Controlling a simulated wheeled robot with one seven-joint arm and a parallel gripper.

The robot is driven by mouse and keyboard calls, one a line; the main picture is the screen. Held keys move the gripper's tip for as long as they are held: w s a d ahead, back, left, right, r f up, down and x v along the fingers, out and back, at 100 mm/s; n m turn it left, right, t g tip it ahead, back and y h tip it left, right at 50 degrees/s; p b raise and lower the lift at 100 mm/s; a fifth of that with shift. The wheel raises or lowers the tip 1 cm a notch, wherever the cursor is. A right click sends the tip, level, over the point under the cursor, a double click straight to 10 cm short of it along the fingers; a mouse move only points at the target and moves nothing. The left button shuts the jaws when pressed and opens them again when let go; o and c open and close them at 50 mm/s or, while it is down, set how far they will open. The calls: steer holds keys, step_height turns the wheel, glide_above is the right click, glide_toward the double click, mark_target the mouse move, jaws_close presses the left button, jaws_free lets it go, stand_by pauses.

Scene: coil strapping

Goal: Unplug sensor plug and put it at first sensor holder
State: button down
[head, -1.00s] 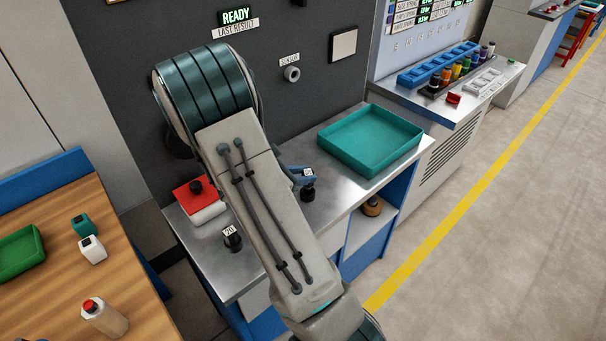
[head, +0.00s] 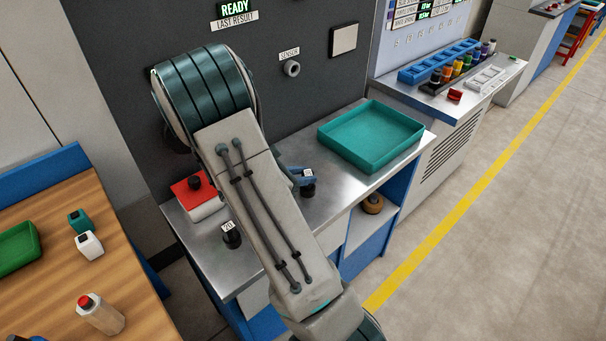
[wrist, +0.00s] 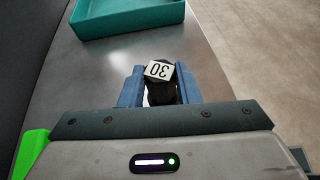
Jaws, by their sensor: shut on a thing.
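My gripper (wrist: 160,82) has blue fingers on both sides of a black piece with a white tag reading 30 (wrist: 160,70), and is shut on it. In the head view this black piece (head: 308,188) stands at the metal bench, with a blue finger beside it and my arm covering part of the gripper. I cannot tell whether this piece is the sensor plug. A round grey socket (head: 291,69) under a SENSOR label is on the dark panel. A second black piece, tagged 20 (head: 232,238), stands at the bench's front left. No holder is clearly identifiable.
A teal tray (head: 420,137) sits on the bench to the right. A red-topped box with a black button (head: 195,195) is left of my arm. A side counter holds a blue rack (head: 412,76) and several coloured items. A wooden table (head: 55,260) is at left.

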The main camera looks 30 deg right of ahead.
steer(key=c, duration=1)
jaws_free()
steer(key=shift+f, duration=0.1)
steer(key=b+v, duration=0.1)
steer(key=v, duration=1.3)
steer(key=s+a+r+m+t+y, duration=0.1)
steer(key=s+a+r+m+y, duration=0.2)
steer(key=s+m+y, duration=0.3)
steer(key=s+a+r+m+t+y, duration=0.1)
steer(key=s+a+r+m+y, duration=0.3)
steer(key=s+m+y, duration=0.3)
steer(key=s+m, duration=0.3)
steer(key=m, duration=0.2)
steer(key=shift+s+a+r+t, duration=0.2)
steer(key=shift+s+t, duration=0.1)
steer(key=shift+t, duration=0.1)
